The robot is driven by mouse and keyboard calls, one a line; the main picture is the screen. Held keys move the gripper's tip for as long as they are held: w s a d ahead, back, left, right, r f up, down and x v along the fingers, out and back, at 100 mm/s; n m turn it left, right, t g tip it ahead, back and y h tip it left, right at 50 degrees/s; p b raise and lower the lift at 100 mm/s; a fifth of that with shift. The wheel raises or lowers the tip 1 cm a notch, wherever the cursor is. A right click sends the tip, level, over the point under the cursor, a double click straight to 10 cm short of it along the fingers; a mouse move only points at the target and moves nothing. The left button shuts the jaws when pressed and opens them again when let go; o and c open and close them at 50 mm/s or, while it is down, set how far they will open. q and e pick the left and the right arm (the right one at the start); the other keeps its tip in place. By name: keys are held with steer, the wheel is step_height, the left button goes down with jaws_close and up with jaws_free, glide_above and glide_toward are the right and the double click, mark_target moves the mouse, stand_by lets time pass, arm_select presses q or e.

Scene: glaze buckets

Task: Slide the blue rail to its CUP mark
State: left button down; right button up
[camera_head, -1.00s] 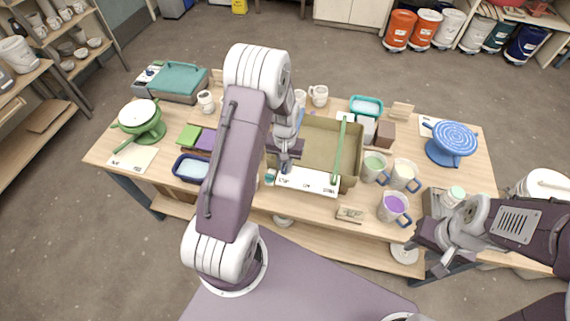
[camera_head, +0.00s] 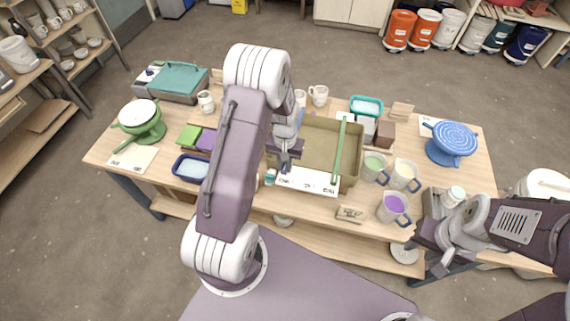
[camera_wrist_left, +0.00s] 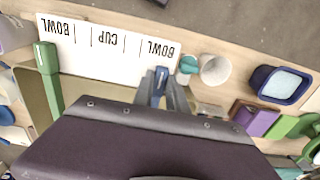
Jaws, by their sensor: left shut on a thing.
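The blue rail (camera_wrist_left: 158,88) shows only as a short blue end between the fingers of my left gripper (camera_wrist_left: 160,92), which is shut on it. The rest of it is hidden by my arm. In the head view my left gripper (camera_head: 287,160) is at the left part of the front edge of the olive tray (camera_head: 318,128). The white label strip (camera_head: 308,180) runs along that edge. In the wrist view the strip (camera_wrist_left: 105,48) reads upside down, with CUP in the middle and BOWL at both ends. The rail end is beside the right-hand BOWL, apart from CUP.
A green rail (camera_head: 340,150) lies across the tray's right part. Mugs with green, cream and purple glaze (camera_head: 393,207) stand right of the tray. A navy dish (camera_head: 190,168) stands left. My right gripper (camera_head: 440,266) is low at the table's front right; its fingers are unclear.

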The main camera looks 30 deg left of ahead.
mark_target(303, 174)
arm_select(q)
steer(key=shift+w, duration=0.15)
steer(key=d, duration=0.2)
steer(key=w+d, duration=0.1)
steer(key=d, duration=0.3)
steer(key=shift+w+r, duration=0.1)
steer(key=shift+w, duration=0.15)
steer(key=c, duration=1.3)
jaws_free()
step_height(303, 174, up, 9)
steer(key=shift+b, duration=1.1)
steer(key=shift+s, duration=0.1)
